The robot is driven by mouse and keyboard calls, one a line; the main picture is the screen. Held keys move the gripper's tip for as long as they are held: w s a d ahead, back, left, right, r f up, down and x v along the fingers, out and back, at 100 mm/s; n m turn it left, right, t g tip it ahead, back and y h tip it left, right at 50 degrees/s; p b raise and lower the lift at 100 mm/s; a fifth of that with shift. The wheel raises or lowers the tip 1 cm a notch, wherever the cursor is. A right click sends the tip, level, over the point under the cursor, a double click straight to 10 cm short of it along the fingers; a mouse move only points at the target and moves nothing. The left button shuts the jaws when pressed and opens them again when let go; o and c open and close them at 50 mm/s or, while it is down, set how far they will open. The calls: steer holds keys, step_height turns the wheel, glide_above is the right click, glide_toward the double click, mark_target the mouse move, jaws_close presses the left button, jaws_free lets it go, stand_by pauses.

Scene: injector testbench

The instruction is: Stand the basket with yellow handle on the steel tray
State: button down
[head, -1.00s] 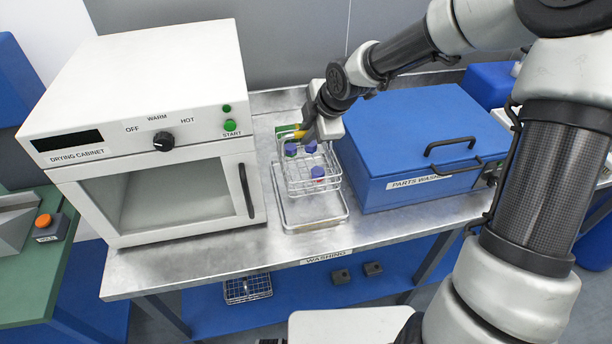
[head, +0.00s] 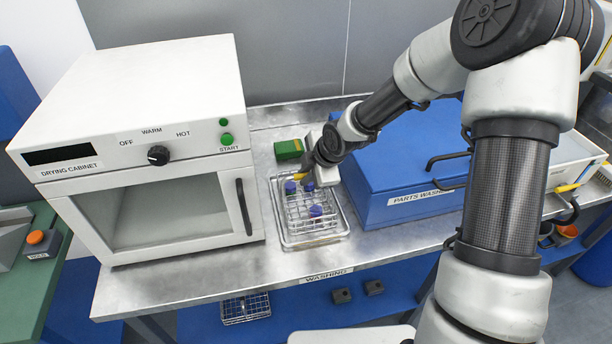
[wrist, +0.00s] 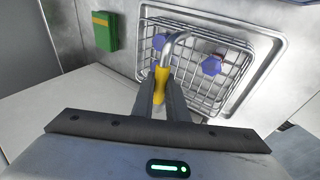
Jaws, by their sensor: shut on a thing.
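The wire basket (head: 318,213) with the yellow handle (head: 298,177) is at the steel tray (head: 312,243) and holds several purple-capped parts. In the wrist view the basket (wrist: 212,88) lies within the outline of the steel tray (wrist: 262,37); whether its base touches the tray floor I cannot tell. My gripper (head: 305,179) is shut on the yellow handle at the basket's back. In the wrist view the fingers of my gripper (wrist: 161,97) pinch the yellow grip (wrist: 161,77). The gripper hides part of the basket's near side in that view.
A green box (head: 288,149) stands behind the tray. The white drying cabinet (head: 150,150) is close on the left and the blue parts washer (head: 400,200) close on the right. Another wire basket (head: 245,308) is on the lower shelf. The bench front is clear.

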steer(key=c, duration=2.2)
jaws_free()
steer(key=shift+f, duration=0.1)
steer(key=o, duration=0.5)
steer(key=shift+c, duration=0.2)
steer(key=shift+s+r, duration=0.1)
steer(key=shift+r, duration=0.3)
steer(key=p+v, duration=0.3)
steer(key=v, duration=0.8)
steer(key=shift+d+r+p, duration=0.15)
steer(key=shift+r+p, duration=0.05)
steer(key=shift+p, duration=0.1)
steer(key=shift+s, duration=0.15)
